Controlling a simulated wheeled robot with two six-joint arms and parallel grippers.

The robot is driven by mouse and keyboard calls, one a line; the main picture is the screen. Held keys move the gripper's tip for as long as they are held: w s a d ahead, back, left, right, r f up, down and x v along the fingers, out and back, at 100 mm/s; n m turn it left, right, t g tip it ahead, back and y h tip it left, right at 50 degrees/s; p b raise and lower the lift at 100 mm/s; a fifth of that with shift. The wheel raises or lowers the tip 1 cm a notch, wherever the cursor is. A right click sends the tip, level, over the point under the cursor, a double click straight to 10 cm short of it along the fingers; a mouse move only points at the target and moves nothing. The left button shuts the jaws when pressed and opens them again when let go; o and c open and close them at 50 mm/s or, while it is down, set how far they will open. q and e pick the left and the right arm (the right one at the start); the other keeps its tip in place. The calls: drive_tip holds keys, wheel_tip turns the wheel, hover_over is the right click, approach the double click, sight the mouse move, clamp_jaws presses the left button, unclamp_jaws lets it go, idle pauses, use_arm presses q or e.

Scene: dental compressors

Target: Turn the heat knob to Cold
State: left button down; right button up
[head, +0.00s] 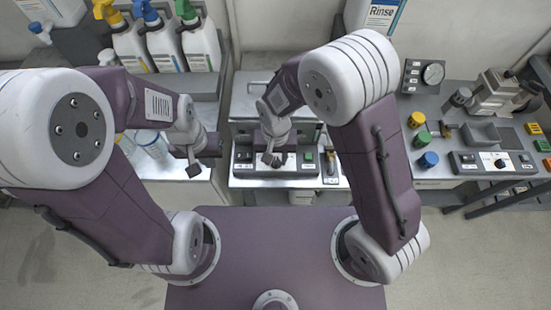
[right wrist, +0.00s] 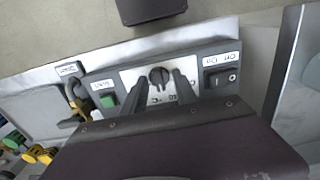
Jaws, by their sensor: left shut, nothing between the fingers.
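The heat knob (right wrist: 158,77), small, round and black, sits on a pale plate with small markings on the control panel (right wrist: 212,60). The markings are too small to read. My right gripper (right wrist: 161,80) is open, one finger on each side of the knob; I cannot tell whether they touch it. In the head view my right gripper (head: 272,158) is over the middle of the same panel (head: 288,173) and hides the knob. My left gripper (head: 194,168) is shut and empty, left of the panel.
A green button (right wrist: 107,99) and a black rocker switch (right wrist: 221,77) flank the knob plate. Another panel (head: 497,162) with a dial stands at the right, near coloured pots (head: 428,160) and a gauge (head: 433,73). Pump bottles (head: 200,48) stand at the back left.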

drive_tip(key=shift+f, duration=0.35)
drive_tip(key=shift+d, duration=0.2)
drive_tip(key=shift+c, duration=0.3)
drive_tip(key=shift+a, duration=0.1)
clamp_jaws()
